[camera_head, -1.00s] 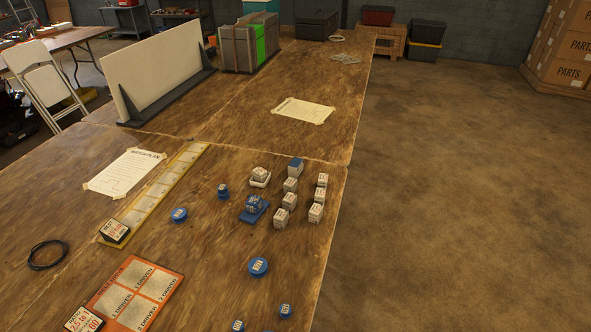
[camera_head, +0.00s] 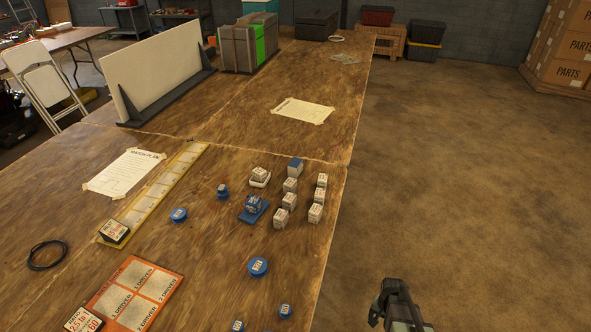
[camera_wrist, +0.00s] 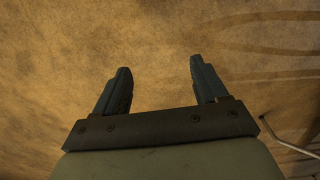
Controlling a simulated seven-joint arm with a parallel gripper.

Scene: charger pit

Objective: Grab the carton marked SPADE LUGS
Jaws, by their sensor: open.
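Several small white cartons with printed labels stand in a cluster near the table's right edge, among them a front carton (camera_head: 280,218) and a right-hand carton (camera_head: 315,213). The print is too small to tell which one reads SPADE LUGS. One carton (camera_head: 259,174) sits on a white holder, and a blue-and-white box (camera_head: 295,167) stands at the back. My gripper (camera_head: 378,309) is at the bottom right, off the table over the floor, apart from the cartons. In the wrist view its two fingers (camera_wrist: 159,85) are spread with nothing between them.
Blue round pieces (camera_head: 257,267) lie on the table (camera_head: 200,260) left and in front of the cartons. A blue block (camera_head: 254,208) sits beside them. An orange card (camera_head: 133,295), a yellow strip (camera_head: 165,190) and a black cable loop (camera_head: 47,255) lie left.

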